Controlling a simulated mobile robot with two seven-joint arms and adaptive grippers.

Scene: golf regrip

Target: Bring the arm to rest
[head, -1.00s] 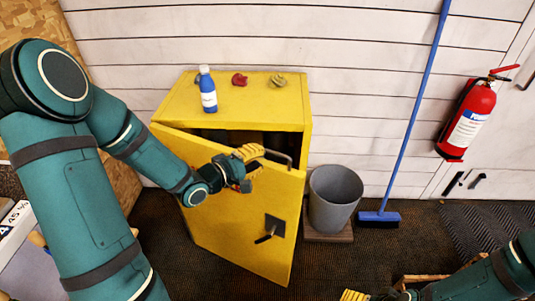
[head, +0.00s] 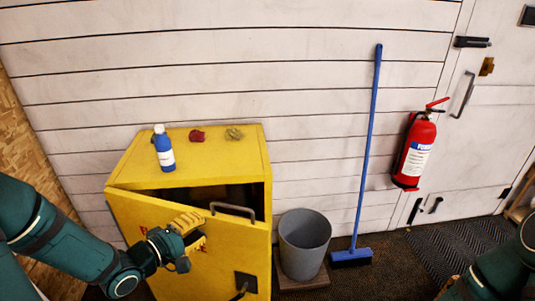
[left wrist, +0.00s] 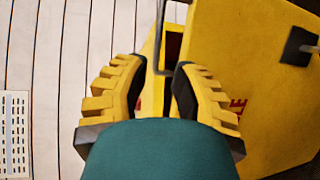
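My left gripper (head: 197,228) is in front of the yellow cabinet door (head: 150,215), just left of the door's grey bar handle (head: 233,209). In the left wrist view its yellow ridged fingers (left wrist: 158,92) are apart with nothing gripped between them. The handle (left wrist: 160,40) shows beyond the fingertips there, apart from them as far as I can tell. The door stands ajar, with a dark gap above it. My right arm enters at the lower right edge of the head view; its gripper is out of frame.
A blue-and-white bottle (head: 164,150), a red lump (head: 197,135) and an olive lump (head: 234,133) are on the cabinet top (head: 205,170). A grey bin (head: 303,245), a blue broom (head: 367,150) and a red extinguisher (head: 415,150) are to the right.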

